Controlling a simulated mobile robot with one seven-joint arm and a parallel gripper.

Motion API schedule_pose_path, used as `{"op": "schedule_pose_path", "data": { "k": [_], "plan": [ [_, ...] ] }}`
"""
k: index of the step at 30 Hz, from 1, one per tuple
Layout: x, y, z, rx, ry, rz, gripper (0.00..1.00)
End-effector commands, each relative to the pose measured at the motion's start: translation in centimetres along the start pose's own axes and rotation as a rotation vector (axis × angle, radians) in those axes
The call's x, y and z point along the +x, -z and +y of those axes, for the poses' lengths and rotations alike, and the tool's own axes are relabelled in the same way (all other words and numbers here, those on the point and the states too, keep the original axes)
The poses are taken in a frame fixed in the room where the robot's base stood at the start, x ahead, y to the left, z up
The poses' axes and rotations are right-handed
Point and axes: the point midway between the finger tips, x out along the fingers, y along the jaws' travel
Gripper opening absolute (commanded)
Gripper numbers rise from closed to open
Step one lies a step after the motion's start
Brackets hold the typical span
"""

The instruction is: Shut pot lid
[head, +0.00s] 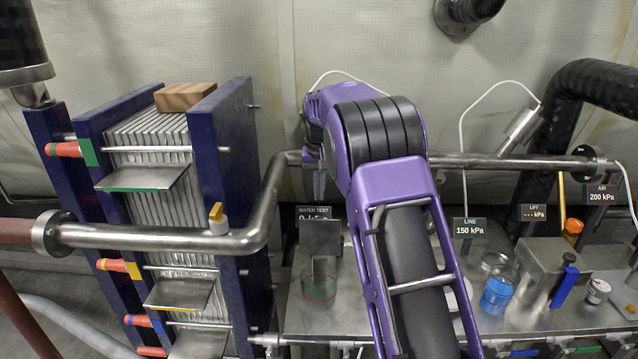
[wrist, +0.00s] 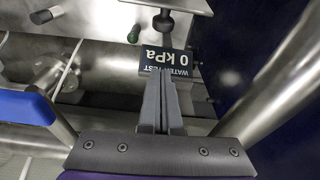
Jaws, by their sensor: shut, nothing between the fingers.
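No lid can be named for certain in these views. A clear round vessel (head: 319,288) stands on the steel bench, with a grey plate (head: 322,238) upright just behind and above it; I cannot tell whether these are the pot and its lid. My gripper (head: 319,190) points down at the back of the bench, above the WATER TEST sign (head: 314,212). In the wrist view the grey fingers (wrist: 160,88) are together and empty, their tips close to the same sign (wrist: 166,62). I cannot tell whether they touch it.
A steel pipe (head: 150,238) crosses the left and bends up behind the gripper. A blue-framed plate stack (head: 222,150) stands left. Right of my arm are a beaker of blue liquid (head: 496,297), a steel box (head: 545,262), a blue-handled lever (head: 565,284) and a small jar (head: 597,291).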

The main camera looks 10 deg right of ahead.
Motion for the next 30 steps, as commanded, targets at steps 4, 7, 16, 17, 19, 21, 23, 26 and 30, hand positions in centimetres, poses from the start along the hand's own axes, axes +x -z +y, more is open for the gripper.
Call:
{"op": "schedule_pose_path", "data": {
  "k": [4, 7, 16, 17, 19, 21, 23, 26, 30],
  "plan": [
    [3.6, -0.1, 0.0, -0.001, -0.001, -0.003, 0.0],
    [4.7, -0.3, 0.0, -0.001, 0.0, 0.001, 0.0],
    [3.5, -3.2, 0.0, -0.001, -0.001, 0.002, 0.0],
    [3.4, -3.4, 0.0, -0.001, -0.001, 0.001, 0.0],
    [3.4, -3.6, 0.0, -0.001, -0.001, 0.001, 0.0],
    [3.4, -3.8, 0.0, -0.001, -0.001, 0.0, 0.0],
    [3.3, -3.8, 0.0, -0.001, -0.001, 0.0, 0.0],
    [3.3, -3.8, 0.0, -0.001, -0.001, 0.0, 0.0],
    [3.3, -3.8, 0.0, -0.001, 0.0, 0.001, 0.0]
  ]
}}
